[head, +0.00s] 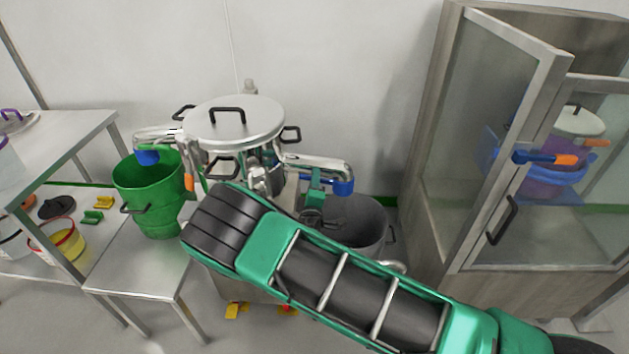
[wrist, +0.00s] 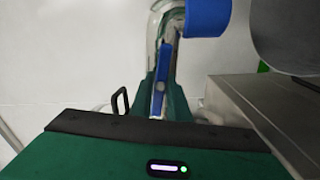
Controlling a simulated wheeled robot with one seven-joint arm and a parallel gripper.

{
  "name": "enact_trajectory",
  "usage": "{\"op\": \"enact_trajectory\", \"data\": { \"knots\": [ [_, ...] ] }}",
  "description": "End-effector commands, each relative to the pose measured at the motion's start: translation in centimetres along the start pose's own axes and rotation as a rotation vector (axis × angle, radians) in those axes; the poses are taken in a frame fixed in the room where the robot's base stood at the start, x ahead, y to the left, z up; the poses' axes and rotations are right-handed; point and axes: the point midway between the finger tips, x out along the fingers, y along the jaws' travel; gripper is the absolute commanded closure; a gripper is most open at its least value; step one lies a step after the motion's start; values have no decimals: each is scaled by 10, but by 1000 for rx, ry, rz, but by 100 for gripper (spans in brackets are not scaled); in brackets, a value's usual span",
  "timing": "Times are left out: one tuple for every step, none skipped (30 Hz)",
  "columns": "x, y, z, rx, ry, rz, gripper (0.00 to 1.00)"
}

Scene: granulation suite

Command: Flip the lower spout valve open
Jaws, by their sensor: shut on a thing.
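A steel vessel stands mid-picture in the head view, with a spout on each side. The lower spout (head: 318,163) runs to the right and ends in a blue end piece (head: 342,187); in the wrist view the blue piece (wrist: 205,17) is at the top. My green gripper (head: 316,183) is at this spout, partly hidden behind my arm. In the wrist view my gripper (wrist: 160,92) is shut on a slim blue valve lever (wrist: 162,68) beside the curved steel pipe. The lever is hidden in the head view.
A dark grey bin (head: 355,222) stands below the lower spout. A green bucket (head: 150,195) sits on a steel table (head: 140,272) under the other spout. A glass-door cabinet (head: 440,170) stands at the right. The lidded vessel (head: 235,120) is close to my arm.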

Motion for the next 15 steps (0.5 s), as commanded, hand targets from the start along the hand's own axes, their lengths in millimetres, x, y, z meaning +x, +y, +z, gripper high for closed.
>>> {"op": "enact_trajectory", "data": {
  "knots": [
    [-2,-3,-3,-29,6,-6,100],
    [-2,-4,-3,-48,6,-6,100],
    [-2,-4,-3,-72,6,-6,100],
    [-2,-4,-3,-87,6,-6,100],
    [-2,-4,-3,-104,6,-6,100],
    [-2,-4,-3,-121,7,-6,100],
    [-2,-4,-3,-135,7,-6,100],
    [-2,-4,-3,-146,7,-6,100],
    [-2,-4,-3,-160,7,-6,100],
    [-2,-4,-3,-169,7,-6,100],
    [-2,-4,-3,-176,7,-6,100],
    [-2,-4,-3,-186,7,-6,100],
    [-2,-4,-3,-192,7,-6,100],
    [-2,-5,-3,-197,7,-6,100],
    [-2,-5,-3,-202,8,-7,100]
  ]
}}
